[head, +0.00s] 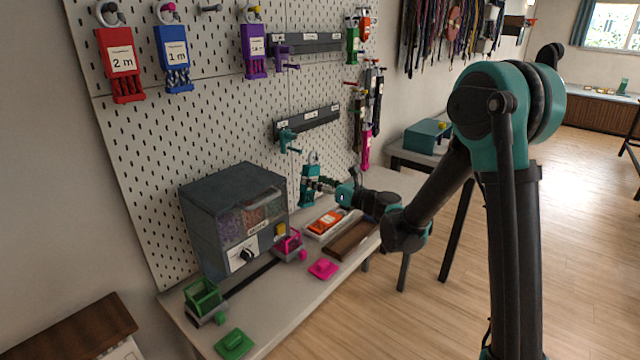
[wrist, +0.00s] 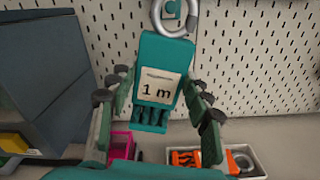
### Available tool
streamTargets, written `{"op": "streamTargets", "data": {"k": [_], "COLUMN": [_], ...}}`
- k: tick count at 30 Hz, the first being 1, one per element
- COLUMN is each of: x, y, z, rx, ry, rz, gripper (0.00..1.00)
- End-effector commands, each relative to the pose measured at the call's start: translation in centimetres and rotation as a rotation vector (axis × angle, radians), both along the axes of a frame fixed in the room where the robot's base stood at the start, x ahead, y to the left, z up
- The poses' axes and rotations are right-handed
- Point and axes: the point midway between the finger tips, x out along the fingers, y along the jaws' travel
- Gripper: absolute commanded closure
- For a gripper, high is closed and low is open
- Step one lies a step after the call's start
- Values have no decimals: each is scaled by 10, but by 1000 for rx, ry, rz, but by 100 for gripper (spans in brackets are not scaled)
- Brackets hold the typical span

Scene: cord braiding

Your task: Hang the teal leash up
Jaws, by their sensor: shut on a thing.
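The teal leash (head: 308,190) is a teal block with a white "1 m" label, cord strands at its lower end and a metal ring on top. It is upright and in front of the pegboard (head: 150,140). It fills the middle of the wrist view (wrist: 164,55). My gripper (head: 322,185) is shut on the leash, with a finger on each side in the wrist view (wrist: 157,88). A teal peg (head: 288,138) sticks out from the board above and left of the leash. A teal part (wrist: 172,8) shows behind the ring; I cannot tell whether they touch.
A dark cabinet (head: 225,190) stands left of the leash on the bench (head: 300,300). An orange leash (head: 326,221) lies in a white tray below. Red (head: 120,65), blue (head: 174,58) and purple (head: 253,50) leashes hang on the board. Dark rails (head: 310,121) project nearby.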

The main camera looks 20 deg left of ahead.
Motion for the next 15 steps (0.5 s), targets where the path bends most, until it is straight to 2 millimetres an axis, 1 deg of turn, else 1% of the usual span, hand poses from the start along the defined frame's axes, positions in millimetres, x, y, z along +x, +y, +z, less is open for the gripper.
{"op": "streamTargets", "data": {"k": [15], "x": [12], "y": [31], "z": [0], "rx": [-1], "ry": [0], "rz": [1], "gripper": [86]}}
